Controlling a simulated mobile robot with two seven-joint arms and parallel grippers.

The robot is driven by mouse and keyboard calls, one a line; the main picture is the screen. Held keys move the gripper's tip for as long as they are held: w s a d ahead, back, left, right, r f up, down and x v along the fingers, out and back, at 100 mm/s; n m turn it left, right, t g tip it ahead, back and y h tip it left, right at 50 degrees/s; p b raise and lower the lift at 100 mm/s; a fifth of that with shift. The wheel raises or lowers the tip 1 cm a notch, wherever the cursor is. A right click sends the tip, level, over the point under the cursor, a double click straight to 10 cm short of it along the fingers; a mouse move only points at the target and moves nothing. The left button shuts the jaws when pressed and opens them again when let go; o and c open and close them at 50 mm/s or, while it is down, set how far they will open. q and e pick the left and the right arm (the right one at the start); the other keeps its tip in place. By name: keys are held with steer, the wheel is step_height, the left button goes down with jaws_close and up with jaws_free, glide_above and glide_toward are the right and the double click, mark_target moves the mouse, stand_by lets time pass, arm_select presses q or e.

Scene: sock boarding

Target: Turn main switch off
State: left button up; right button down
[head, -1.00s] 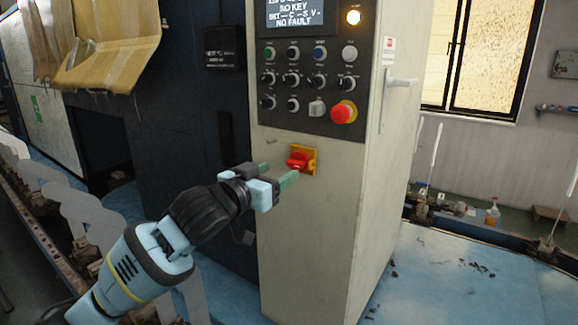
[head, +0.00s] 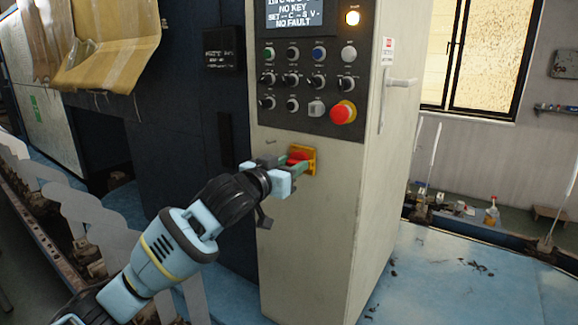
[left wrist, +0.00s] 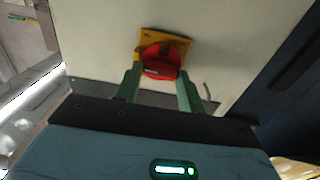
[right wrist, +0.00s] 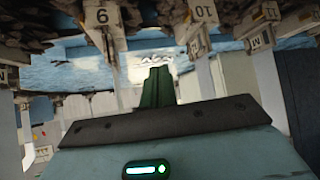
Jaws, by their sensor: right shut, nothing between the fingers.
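The main switch (head: 298,155) is a red rotary handle on a yellow plate, low on the front of the beige control cabinet. In the left wrist view the red handle (left wrist: 161,60) sits in front of its yellow plate (left wrist: 150,37). My left gripper (head: 290,164) is open at the switch, its green fingers on either side of the red handle; I cannot tell whether they touch it. The handle is partly hidden by the fingers in the head view. My right gripper (right wrist: 158,86) shows only in its wrist view, shut and empty, away from the switch.
Above the switch are a red emergency stop button (head: 343,112), several knobs, a lit lamp (head: 352,18) and a screen (head: 297,12). A dark machine wall (head: 185,130) stands left of the cabinet (head: 310,250). Numbered holders (right wrist: 103,18) show near my right gripper.

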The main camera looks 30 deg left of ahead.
arm_select(q)
steer(key=c, duration=0.5)
steer(key=shift+n, duration=0.3)
steer(key=n, duration=0.3)
steer(key=shift+a+n, duration=0.1)
steer(key=shift+n, duration=0.2)
steer(key=n, duration=0.3)
steer(key=shift+n, duration=0.3)
steer(key=n, duration=0.5)
steer(key=shift+a+f, duration=0.1)
steer(key=shift+f, duration=0.05)
steer(key=shift+a+f+n, duration=0.1)
steer(key=shift+n, duration=2.4)
